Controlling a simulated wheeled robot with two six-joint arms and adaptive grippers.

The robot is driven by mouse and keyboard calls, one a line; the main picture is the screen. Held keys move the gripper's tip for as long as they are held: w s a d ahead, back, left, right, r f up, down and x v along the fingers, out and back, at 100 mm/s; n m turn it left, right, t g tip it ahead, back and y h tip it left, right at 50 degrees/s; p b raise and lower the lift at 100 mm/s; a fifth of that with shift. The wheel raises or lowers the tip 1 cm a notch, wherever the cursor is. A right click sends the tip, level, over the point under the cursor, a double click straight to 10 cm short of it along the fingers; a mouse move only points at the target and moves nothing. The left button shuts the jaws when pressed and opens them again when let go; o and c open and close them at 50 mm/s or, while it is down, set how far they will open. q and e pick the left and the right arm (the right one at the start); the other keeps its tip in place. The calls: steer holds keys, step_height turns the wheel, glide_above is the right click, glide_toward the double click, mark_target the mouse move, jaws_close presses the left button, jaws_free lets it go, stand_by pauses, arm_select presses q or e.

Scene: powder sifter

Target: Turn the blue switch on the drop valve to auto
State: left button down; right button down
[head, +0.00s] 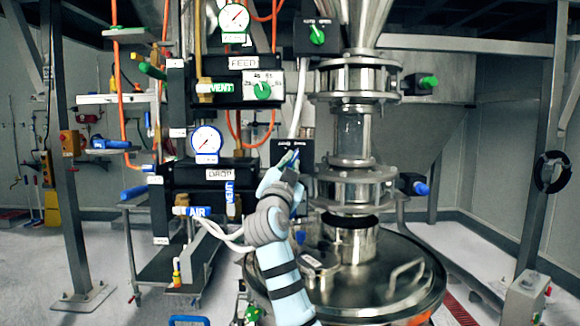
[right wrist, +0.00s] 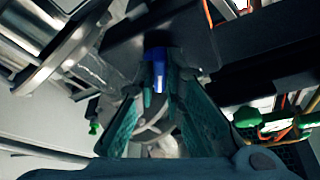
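The drop valve's black switch box (head: 304,152) is near the centre of the head view, right of the panel labelled DROP. Its small blue switch is mostly hidden by my right gripper (head: 291,160), which reaches up to the box front from below. In the right wrist view the blue switch (right wrist: 157,62) sticks out of the dark box between the teal fingers of my right gripper (right wrist: 160,88). The fingertips lie close on both sides of it, and the gripper appears shut on it. The switch's exact setting is too small to read. My left gripper is not in view.
The feed valve box with a green switch (head: 317,34) is above. The steel valve column (head: 352,135) stands just right of my gripper, over a round lidded vessel (head: 390,285). The drop panel (head: 210,175), gauges and hoses crowd the left side.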

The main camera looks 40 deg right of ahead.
steer(key=shift+n, duration=0.4)
steer(key=n+t+y, duration=0.1)
steer(key=n, duration=0.1)
steer(key=shift+d+n+t, duration=0.1)
steer(key=shift+n+t, duration=0.2)
steer(key=shift+t, duration=0.1)
steer(key=n+t+y+p, duration=0.1)
steer(key=n+p, duration=0.1)
steer(key=n, duration=0.2)
steer(key=shift+s+d, duration=0.1)
steer(key=n+t+y+p, duration=0.1)
steer(key=n+p, duration=0.1)
steer(key=n+y+p, duration=0.1)
steer(key=n+p, duration=0.1)
steer(key=n, duration=0.1)
steer(key=n+t+y+p, duration=0.1)
steer(key=n+p, duration=0.1)
steer(key=n, duration=0.1)
steer(key=shift+s+d+r+t+y, duration=0.2)
steer(key=shift+t+y, duration=0.1)
steer(key=shift+y, duration=0.1)
steer(key=shift+f+n+y+p, duration=0.15)
steer(key=shift+n+y+p, duration=0.55)
steer(key=shift+n, duration=0.4)
steer(key=c, duration=1.7)
jaws_free()
steer(key=shift+a, duration=0.1)
